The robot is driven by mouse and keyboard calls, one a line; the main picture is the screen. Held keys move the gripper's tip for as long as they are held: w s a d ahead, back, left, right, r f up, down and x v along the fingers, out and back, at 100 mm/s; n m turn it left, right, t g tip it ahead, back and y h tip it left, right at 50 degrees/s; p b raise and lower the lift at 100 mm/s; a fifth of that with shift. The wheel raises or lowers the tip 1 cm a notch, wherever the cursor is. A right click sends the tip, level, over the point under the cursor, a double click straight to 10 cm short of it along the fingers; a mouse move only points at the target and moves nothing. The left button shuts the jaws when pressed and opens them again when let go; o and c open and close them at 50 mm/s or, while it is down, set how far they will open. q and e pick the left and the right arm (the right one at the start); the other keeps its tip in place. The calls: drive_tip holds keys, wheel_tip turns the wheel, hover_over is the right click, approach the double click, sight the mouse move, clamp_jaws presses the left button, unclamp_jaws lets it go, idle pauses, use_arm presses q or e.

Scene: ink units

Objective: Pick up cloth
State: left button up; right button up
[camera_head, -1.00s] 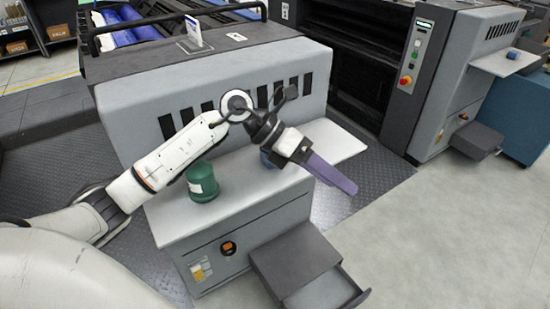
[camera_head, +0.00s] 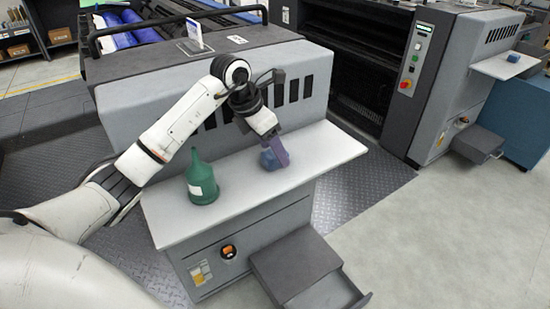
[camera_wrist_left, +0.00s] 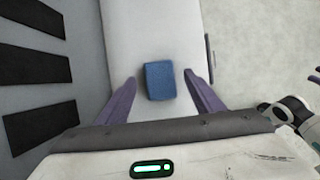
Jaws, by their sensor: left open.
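The cloth is a small blue folded block (camera_wrist_left: 160,81) lying on the white shelf of the grey machine. In the head view the cloth (camera_head: 268,160) is partly hidden by my left gripper (camera_head: 283,163). In the left wrist view the two purple fingers of my left gripper (camera_wrist_left: 163,88) are spread wide, one on each side of the cloth, with a gap to each side. The gripper points down over the shelf. I cannot tell how high the fingertips are above it.
A green bottle with a cone top (camera_head: 202,180) stands on the white shelf (camera_head: 235,203), left of the cloth. The grey machine's slotted wall (camera_head: 205,140) rises behind. An open drawer (camera_head: 305,270) juts out below. Another blue cloth (camera_head: 513,57) lies on the far right machine's shelf.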

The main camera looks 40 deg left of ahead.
use_arm(q)
drive_tip(key=shift+x, duration=1.15)
drive_tip(key=c, duration=1.2)
wheel_tip(320, 180, up, 10)
drive_tip(key=shift+r, duration=0.1)
